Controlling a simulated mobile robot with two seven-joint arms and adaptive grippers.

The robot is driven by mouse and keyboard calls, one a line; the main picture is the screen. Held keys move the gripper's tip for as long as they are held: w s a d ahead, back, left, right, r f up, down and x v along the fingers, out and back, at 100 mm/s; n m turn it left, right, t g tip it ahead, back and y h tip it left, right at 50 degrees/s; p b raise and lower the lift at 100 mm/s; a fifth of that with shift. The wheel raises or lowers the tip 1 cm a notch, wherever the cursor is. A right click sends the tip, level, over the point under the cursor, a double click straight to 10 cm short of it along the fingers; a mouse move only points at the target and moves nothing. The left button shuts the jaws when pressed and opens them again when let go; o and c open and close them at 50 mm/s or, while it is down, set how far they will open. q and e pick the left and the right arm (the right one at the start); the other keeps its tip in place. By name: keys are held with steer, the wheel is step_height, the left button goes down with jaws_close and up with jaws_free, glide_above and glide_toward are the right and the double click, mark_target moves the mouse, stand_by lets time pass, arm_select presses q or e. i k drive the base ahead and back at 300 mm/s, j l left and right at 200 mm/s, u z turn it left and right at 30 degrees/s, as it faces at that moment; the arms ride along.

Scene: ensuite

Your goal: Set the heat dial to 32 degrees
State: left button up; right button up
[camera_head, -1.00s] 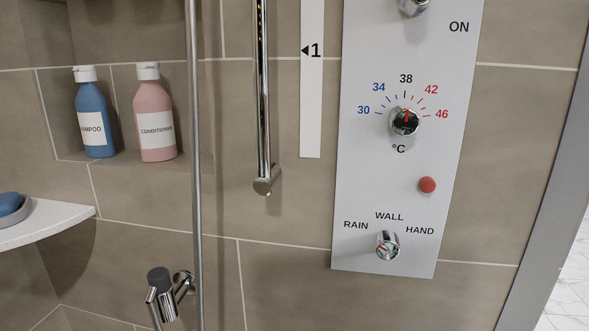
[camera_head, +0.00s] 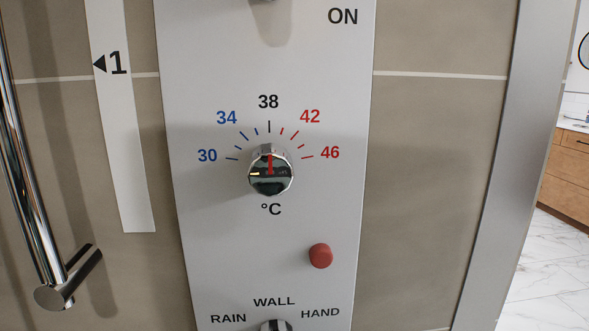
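The heat dial (camera_head: 270,173) is a round chrome knob on the white control panel (camera_head: 215,235). A scale of tick marks arcs over it, with 30 and 34 in blue on the left, 38 in black at the top, and 42 and 46 in red on the right. The dial's red pointer (camera_head: 270,162) points almost straight up, at about 38. A °C label is below the dial. Neither of my grippers is in view.
A red button (camera_head: 320,256) sits below right of the dial. A chrome selector knob (camera_head: 275,325) marked RAIN, WALL and HAND is cut off at the bottom edge. A chrome rail (camera_head: 25,170) stands at left. A grey frame edge (camera_head: 515,150) is at right.

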mark_target(271, 171)
steer(key=l+u, duration=0.35)
steer(key=l, duration=0.2)
steer(key=k+l+u, duration=0.1)
steer(key=l+u, duration=0.25)
steer(key=l, duration=0.15)
steer(key=k+l+u, duration=0.3)
steer(key=k+l, duration=0.15)
steer(key=l, duration=0.2)
steer(key=k+l+u, duration=0.25)
steer(key=k+l, duration=0.25)
steer(key=i+l, duration=0.1)
steer(key=i, duration=0.3)
